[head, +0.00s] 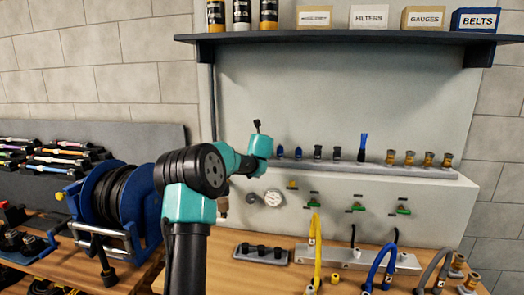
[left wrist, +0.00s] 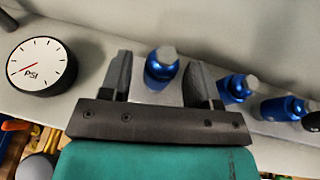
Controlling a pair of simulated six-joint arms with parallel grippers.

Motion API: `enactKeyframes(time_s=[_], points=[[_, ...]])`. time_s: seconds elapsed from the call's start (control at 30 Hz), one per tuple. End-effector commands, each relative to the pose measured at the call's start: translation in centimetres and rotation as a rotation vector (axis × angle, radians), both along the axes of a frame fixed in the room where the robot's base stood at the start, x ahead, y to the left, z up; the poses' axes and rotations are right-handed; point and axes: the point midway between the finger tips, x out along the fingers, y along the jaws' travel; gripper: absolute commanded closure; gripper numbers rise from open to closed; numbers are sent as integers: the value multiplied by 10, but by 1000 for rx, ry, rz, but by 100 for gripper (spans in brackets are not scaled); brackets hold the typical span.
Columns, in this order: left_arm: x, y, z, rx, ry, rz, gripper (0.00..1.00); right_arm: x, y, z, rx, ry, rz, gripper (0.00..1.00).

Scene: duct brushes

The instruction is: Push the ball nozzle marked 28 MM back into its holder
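My left gripper (head: 262,146) is at the left end of the rail on the wall panel. In the left wrist view the gripper (left wrist: 160,75) is open, with a blue nozzle (left wrist: 160,72) between its fingers and gaps on both sides. In the head view that nozzle is hidden behind the gripper. Two more blue nozzles (left wrist: 235,90) (left wrist: 285,108) stand to its right; they also show in the head view (head: 280,152) (head: 298,153). No 28 MM marking is readable, so I cannot tell which piece carries it. My right gripper is not in view.
Dark fittings (head: 318,153), a blue brush (head: 363,146) and several brass fittings (head: 409,158) line the rail (head: 375,169). A pressure gauge (head: 273,198) sits below; green-handled valves (head: 357,206) are right of it. Hoses (head: 384,265) and a hose reel (head: 115,210) occupy the bench.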

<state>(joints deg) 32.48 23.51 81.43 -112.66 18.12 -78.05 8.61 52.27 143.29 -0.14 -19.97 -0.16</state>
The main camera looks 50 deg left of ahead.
Motion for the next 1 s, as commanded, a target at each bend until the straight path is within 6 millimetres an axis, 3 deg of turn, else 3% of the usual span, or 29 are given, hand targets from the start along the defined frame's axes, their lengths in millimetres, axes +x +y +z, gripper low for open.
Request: enactKeyframes(time_s=[0.47,1.0], points=[[-6,-6,4,1,-1,0,40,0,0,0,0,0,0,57],[-58,-60,35,0,-1,-1,40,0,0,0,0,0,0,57]])
